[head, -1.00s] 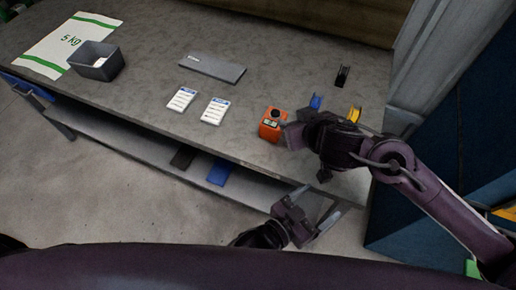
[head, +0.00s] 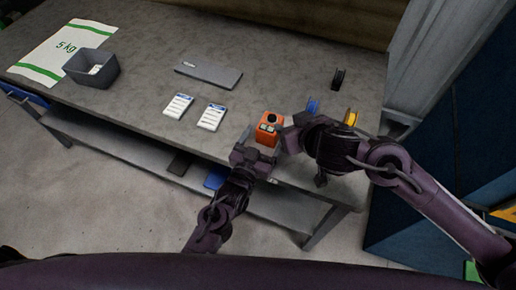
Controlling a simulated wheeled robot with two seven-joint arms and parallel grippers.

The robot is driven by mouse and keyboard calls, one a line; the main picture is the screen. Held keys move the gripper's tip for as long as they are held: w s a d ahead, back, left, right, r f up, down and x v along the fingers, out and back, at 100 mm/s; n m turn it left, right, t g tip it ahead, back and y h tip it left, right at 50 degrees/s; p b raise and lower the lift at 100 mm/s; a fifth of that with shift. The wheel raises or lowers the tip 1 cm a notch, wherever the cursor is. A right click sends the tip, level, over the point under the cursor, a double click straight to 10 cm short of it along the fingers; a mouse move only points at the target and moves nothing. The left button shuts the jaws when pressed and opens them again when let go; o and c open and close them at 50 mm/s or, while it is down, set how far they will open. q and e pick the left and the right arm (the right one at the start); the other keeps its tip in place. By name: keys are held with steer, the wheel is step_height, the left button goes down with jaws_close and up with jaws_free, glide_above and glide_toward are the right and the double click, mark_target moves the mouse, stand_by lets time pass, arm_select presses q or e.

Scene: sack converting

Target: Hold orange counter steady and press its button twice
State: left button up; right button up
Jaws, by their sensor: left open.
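The orange counter (head: 268,125) stands upright near the front edge of the grey worktable, with a dark round button on top and a small pale display on its near face. My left gripper (head: 260,147) is open at the counter's near side, its fingers pointing toward it; whether they touch it I cannot tell. My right gripper (head: 284,136) is close beside the counter's right side, its fingertips small and partly hidden, so its opening is unclear.
Blue (head: 313,107), yellow (head: 350,118) and black (head: 338,79) spools stand to the right on the worktable (head: 140,100). Two white cards (head: 211,117) lie left of the counter. A grey flat case (head: 208,74), grey bin (head: 92,68) and 5 kg sack (head: 62,50) are farther back.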

arm_select(q)
steer(key=shift+x, duration=1.1)
steer(key=c, duration=1.1)
steer(key=shift+c, duration=0.2)
arm_select(e)
steer(key=shift+c, duration=0.3)
jaws_close()
stand_by(0.6)
